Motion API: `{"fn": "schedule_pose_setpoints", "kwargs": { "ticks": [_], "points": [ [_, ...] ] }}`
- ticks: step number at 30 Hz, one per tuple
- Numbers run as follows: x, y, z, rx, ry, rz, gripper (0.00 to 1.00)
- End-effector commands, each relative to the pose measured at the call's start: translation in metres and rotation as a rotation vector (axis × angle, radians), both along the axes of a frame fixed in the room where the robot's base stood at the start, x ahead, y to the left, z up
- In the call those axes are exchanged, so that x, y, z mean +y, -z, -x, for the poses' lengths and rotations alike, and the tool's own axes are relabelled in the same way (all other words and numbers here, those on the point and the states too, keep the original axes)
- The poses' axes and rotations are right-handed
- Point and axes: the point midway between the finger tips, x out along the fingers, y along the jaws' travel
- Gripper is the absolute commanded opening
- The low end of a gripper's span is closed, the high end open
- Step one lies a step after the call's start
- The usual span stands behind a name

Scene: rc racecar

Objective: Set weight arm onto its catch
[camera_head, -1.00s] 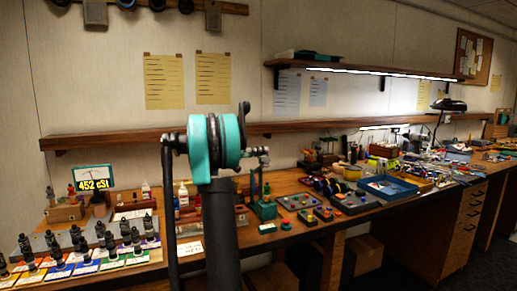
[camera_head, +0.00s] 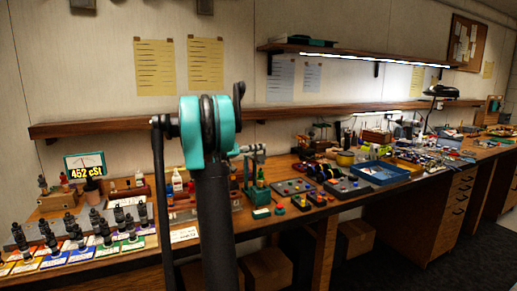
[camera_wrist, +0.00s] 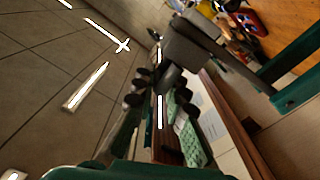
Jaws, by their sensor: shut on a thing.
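My gripper (camera_wrist: 163,82) is seen from behind in the wrist view, its dark jointed fingers close together. It is shut on a dark grey piece (camera_wrist: 190,45), which looks like the weight arm; the contact is partly hidden by the fingertips. A teal-green bar (camera_wrist: 295,90) stands to the right of the grip. In the head view my gripper (camera_head: 253,150) is small, just above a green stand (camera_head: 250,185) on the bench. My own arm covers part of that area. I cannot make out the catch, or whether the weight arm touches it.
Dark control boxes with coloured knobs (camera_head: 345,189) lie right of the stand, with a blue tray (camera_head: 382,173) beyond. A wooden ledge (camera_head: 290,112) runs along the wall behind.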

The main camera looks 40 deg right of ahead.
Motion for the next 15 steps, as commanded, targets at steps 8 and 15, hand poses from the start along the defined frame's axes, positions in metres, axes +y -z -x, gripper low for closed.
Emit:
{"fn": "schedule_pose_setpoints", "kwargs": {
  "ticks": [8, 15],
  "points": [
    [0.001, 0.0025, 0.0038, 0.0, 0.009, -0.006, 0.18],
    [0.0006, 0.0018, 0.0025, -0.001, 0.005, -0.004, 0.31]
  ]
}}
